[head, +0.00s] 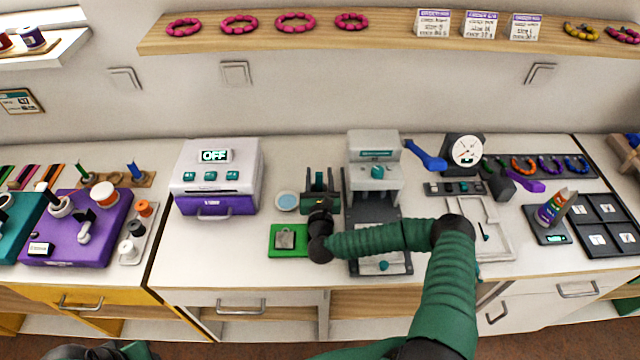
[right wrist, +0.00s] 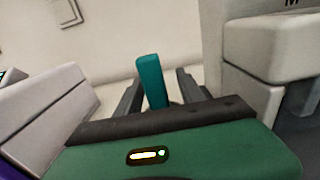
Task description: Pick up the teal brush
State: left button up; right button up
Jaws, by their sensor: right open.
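The teal brush (right wrist: 152,80) stands upright in the right wrist view, showing as a plain teal block between my two dark fingers. In the head view its teal top (head: 320,177) shows small between the fingers, and its lower part is hidden by my gripper. My right gripper (head: 321,182) is open, with one finger on each side of the brush; it also shows in the right wrist view (right wrist: 160,92). I cannot tell whether either finger touches the brush.
A white and purple machine reading OFF (head: 214,178) stands to the left of the gripper. A grey press (head: 374,170) stands close on the right. A pale blue dish (head: 286,201) and a green mat (head: 276,252) with a grey plate lie nearby. The counter front left of the mat is clear.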

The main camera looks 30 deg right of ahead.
jog(key=shift+a, duration=0.3)
jog(key=shift+c, duration=1.5)
jog(key=shift+d, duration=0.3)
grip_shut()
jog(key=shift+a, duration=0.15)
jog(key=shift+r, duration=0.15)
notch_tip(320, 180, up, 10)
